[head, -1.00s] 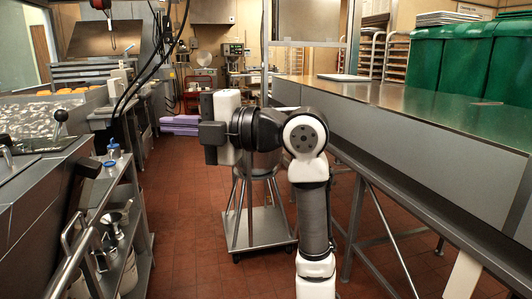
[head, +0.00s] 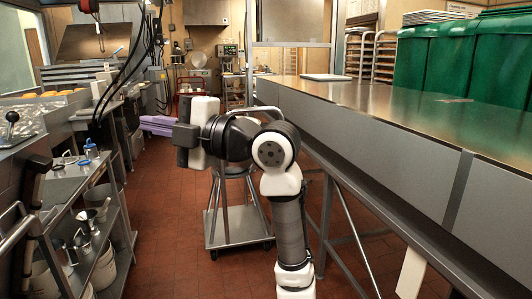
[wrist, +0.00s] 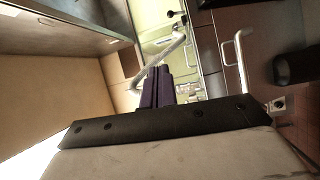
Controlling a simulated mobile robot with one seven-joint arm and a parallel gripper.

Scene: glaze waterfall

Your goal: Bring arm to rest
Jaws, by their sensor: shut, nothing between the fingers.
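My arm stands in the middle of the head view, folded, with its upper part bent to the left. My gripper (head: 186,137) is at the left end of the arm, in the air above the aisle. It is shut and empty, touching nothing that I can see. In the wrist view, the dark bolted edge and pale body of my gripper (wrist: 165,127) fill the bottom.
A wheeled stand (head: 237,227) is behind my arm. A steel shelf cart (head: 75,235) stands at the left. Red tiled floor (head: 165,215) is clear between them.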

